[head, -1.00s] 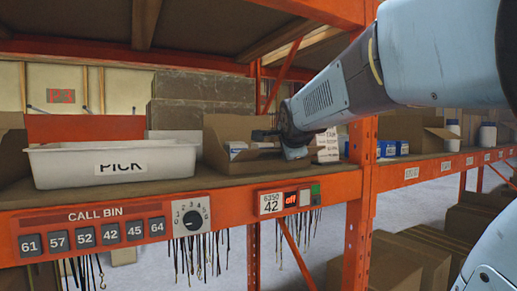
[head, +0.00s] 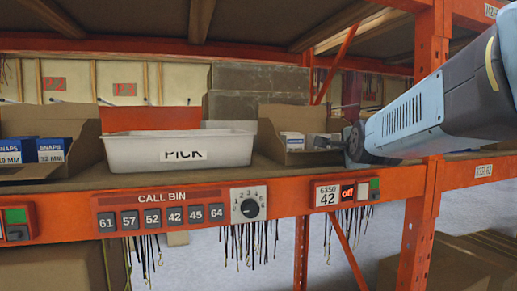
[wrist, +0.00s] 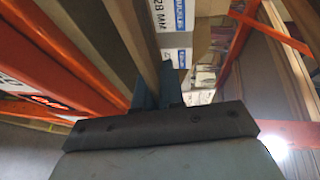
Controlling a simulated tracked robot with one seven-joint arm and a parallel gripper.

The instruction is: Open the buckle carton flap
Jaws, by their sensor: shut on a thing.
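The buckle carton (head: 270,138) is an open brown cardboard box on the shelf, right of the white PICK bin. Small white and blue boxes (head: 292,141) stand inside it. In the wrist view a box (wrist: 172,14) reads BUCKLES and 28 MM. My gripper (head: 335,140) is at the carton's right side, low over the shelf. In the wrist view its two dark fingers (wrist: 158,88) are close together at the end of a brown cardboard strip, the carton flap (wrist: 140,38). They are shut on it. The exact grip is partly hidden.
The white PICK bin (head: 180,151) stands left of the carton, with a red panel behind it. A carton of blue SNAPS boxes (head: 50,150) is at far left. An orange upright (head: 421,220) stands at right. The shelf's orange front beam (head: 110,222) carries call buttons and a dial.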

